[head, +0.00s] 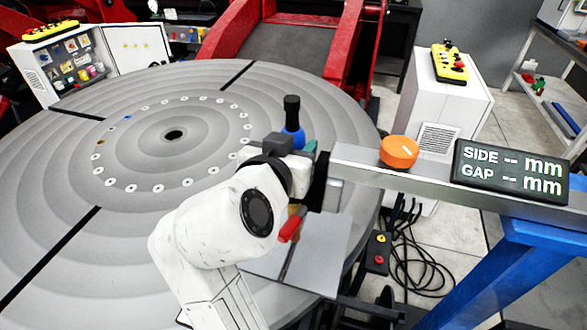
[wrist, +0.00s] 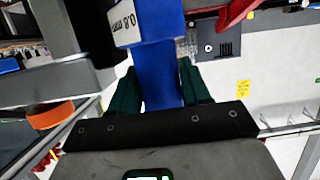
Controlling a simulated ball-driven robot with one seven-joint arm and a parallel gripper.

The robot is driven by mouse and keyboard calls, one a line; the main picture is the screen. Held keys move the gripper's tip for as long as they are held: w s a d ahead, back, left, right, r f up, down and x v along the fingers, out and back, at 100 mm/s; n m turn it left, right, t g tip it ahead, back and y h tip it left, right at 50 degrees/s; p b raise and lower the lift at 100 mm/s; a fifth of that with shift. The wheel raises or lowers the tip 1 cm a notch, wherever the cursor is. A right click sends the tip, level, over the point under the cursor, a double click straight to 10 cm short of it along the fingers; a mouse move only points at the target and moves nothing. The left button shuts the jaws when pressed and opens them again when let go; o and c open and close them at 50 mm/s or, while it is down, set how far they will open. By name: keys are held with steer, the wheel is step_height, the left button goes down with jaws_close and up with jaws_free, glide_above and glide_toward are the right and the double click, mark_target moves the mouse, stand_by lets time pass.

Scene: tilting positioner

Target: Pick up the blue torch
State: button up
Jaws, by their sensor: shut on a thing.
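The blue torch (head: 293,133) stands roughly upright with a black top end, just behind my gripper in the head view. In the wrist view the blue torch (wrist: 158,72) runs between the two dark green fingers and carries a white label with dark print. My gripper (wrist: 160,90) is shut on the torch, one finger on each side.
A grey rail (head: 352,160) with an orange knob (head: 399,151) and a gap display (head: 512,170) lies close right of my gripper. A red-tipped part (head: 290,228) shows below my wrist. The large round table (head: 60,190) is mostly bare. A control cabinet (head: 433,95) stands behind right.

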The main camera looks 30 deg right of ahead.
step_height(320, 180, up, 28)
steer(key=b, duration=0.2)
stand_by(0.5)
